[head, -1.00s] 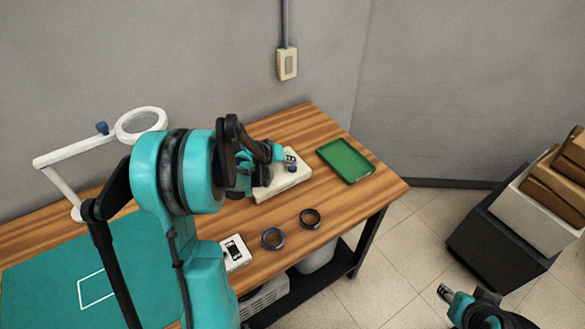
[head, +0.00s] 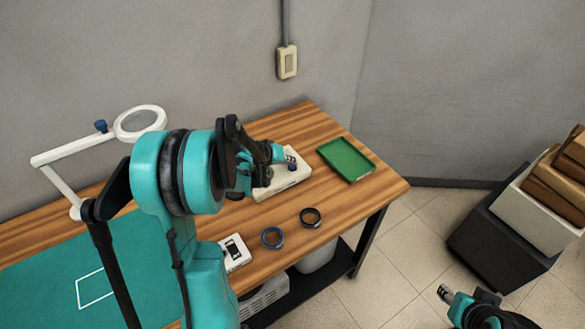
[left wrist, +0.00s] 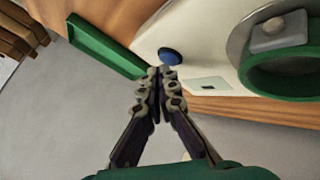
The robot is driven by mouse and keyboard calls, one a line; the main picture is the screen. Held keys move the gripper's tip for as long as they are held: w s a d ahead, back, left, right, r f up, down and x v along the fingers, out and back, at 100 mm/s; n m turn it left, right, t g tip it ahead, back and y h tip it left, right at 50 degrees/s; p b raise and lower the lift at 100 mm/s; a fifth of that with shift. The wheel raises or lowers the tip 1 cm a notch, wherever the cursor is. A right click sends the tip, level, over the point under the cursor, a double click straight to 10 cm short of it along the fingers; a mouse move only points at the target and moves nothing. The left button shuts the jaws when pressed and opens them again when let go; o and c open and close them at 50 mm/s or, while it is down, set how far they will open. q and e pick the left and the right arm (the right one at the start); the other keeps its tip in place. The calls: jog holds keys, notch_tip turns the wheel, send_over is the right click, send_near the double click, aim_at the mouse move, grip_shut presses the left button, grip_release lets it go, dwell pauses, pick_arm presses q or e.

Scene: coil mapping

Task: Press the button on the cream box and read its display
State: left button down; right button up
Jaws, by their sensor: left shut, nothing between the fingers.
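The cream box (head: 285,188) stands on the wooden table, partly behind my left arm. Its blue button (head: 291,167) also shows in the left wrist view (left wrist: 171,56). My left gripper (head: 289,154) is shut and empty above the box. In the left wrist view its fingertips (left wrist: 160,72) are right beside the button; whether they touch it I cannot tell. A small pale panel (left wrist: 208,84) is on the box face, with no reading I can make out. A green ring (left wrist: 280,75) sits by a grey disc at the right. My right gripper (head: 444,291) is low at the right; its jaw state is unclear.
A green tray (head: 346,159) lies right of the box. Two dark rings (head: 311,218) (head: 272,237) and a small white device (head: 236,251) lie near the table's front edge. A magnifier lamp (head: 140,122) and a teal mat (head: 140,265) are at the left.

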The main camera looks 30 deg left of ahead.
aim_at(291, 168)
pick_arm(q)
jog(key=shift+f+b, duration=0.35)
jog(key=shift+f, duration=0.05)
dwell(0.6)
jog(key=shift+r, duration=0.15)
jog(key=shift+r+p, duration=0.6)
jog(key=shift+r, duration=0.05)
jog(key=shift+r, duration=0.1)
notch_tip(291, 168, up, 5)
jog(key=p, duration=0.3)
jog(key=shift+p, duration=0.4)
dwell(0.3)
